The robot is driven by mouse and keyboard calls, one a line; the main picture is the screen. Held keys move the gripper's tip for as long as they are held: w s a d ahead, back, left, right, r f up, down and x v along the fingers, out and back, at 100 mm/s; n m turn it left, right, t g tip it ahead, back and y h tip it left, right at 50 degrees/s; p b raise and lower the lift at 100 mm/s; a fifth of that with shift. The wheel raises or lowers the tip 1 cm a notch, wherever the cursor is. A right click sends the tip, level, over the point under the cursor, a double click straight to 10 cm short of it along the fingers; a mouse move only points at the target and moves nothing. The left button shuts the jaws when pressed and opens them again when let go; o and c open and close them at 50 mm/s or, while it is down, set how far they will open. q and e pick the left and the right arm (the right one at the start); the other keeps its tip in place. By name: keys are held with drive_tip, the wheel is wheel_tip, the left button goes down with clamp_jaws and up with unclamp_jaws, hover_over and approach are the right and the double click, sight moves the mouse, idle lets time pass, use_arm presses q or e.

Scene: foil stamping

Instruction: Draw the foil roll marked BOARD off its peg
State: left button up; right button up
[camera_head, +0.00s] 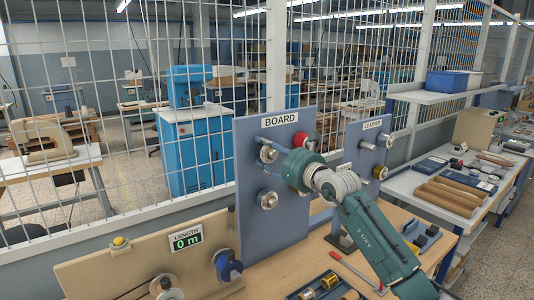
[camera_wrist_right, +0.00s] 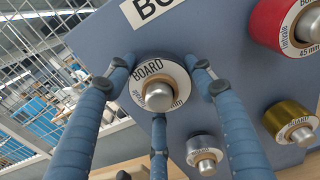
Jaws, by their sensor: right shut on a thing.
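A blue-grey panel (camera_head: 280,230) with a BOARD sign (camera_head: 281,119) stands upright on the bench. My right gripper (camera_head: 266,146) is at its upper left part, with its fingers around a foil roll (camera_head: 269,155). In the wrist view this roll (camera_wrist_right: 151,68) has a white end label reading BOARD and a metal peg end through its middle. My right gripper (camera_wrist_right: 158,90) is shut on it with three blue fingers, and the roll is on its peg close to the panel. My left gripper is not in view.
Beside it on the panel are a red roll (camera_wrist_right: 285,22), a gold roll (camera_wrist_right: 292,122) and a silver roll (camera_wrist_right: 203,153). A LEATHER panel (camera_head: 368,150) stands to the right. A length counter (camera_head: 186,239) reads 0 m at the left. Several small items lie on the bench.

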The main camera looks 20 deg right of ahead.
drive_tip(key=shift+s, duration=0.15)
drive_tip(key=shift+b+v, duration=0.5)
drive_tip(key=shift+v, duration=3.95)
drive_tip(key=shift+r, duration=0.1)
